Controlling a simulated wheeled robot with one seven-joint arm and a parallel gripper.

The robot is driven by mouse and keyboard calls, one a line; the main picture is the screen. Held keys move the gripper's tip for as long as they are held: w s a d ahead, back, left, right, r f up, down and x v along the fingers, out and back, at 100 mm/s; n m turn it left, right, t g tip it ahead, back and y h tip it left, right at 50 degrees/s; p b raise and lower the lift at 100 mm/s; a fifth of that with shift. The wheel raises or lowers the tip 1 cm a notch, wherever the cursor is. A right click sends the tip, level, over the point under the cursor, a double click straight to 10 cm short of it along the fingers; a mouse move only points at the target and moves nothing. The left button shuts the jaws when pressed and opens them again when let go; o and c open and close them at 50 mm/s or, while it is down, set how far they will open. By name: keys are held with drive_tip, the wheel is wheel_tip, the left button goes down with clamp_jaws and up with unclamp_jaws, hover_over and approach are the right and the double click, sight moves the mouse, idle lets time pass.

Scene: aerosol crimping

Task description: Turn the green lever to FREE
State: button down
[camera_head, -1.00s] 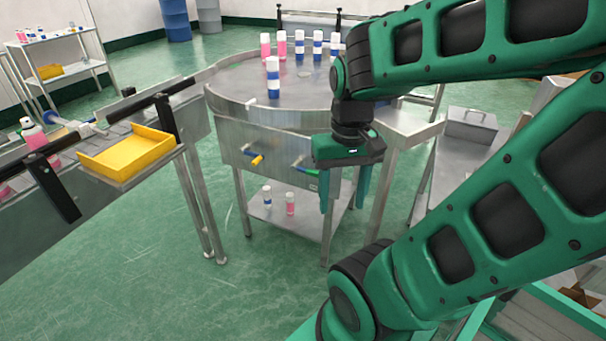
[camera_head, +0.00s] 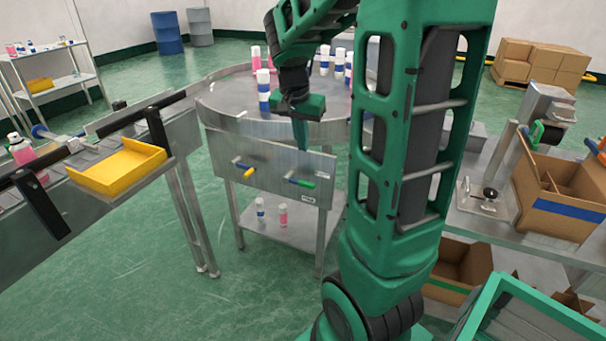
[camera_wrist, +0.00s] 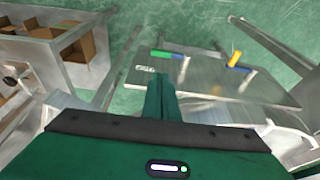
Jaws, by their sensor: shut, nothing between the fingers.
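The green lever (camera_head: 301,182) sticks out of the metal front panel (camera_head: 268,160) of the round table, on the panel's right part. It lies near level, with a blue section at its left end. In the wrist view the green lever (camera_wrist: 160,54) is just beyond my fingertips, beside a small label (camera_wrist: 145,69) too small to read. My gripper (camera_head: 303,146) is shut and empty, pointing down in front of the panel, above the lever in the head view. In the wrist view my gripper (camera_wrist: 160,80) shows closed fingers apart from the lever.
A yellow lever (camera_head: 249,173) with a blue section sits left of the green one on the same panel. Cans (camera_head: 263,90) stand on the round table above. A yellow tray (camera_head: 120,167) is at left. An open cardboard box (camera_head: 562,195) stands on the right bench.

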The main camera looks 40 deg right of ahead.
hover_over(307, 182)
drive_tip(key=a, duration=0.1)
drive_tip(key=f, duration=1.2)
drive_tip(key=shift+s+a, duration=0.1)
drive_tip(key=shift+s, duration=0.2)
drive_tip(key=shift+f, duration=0.75)
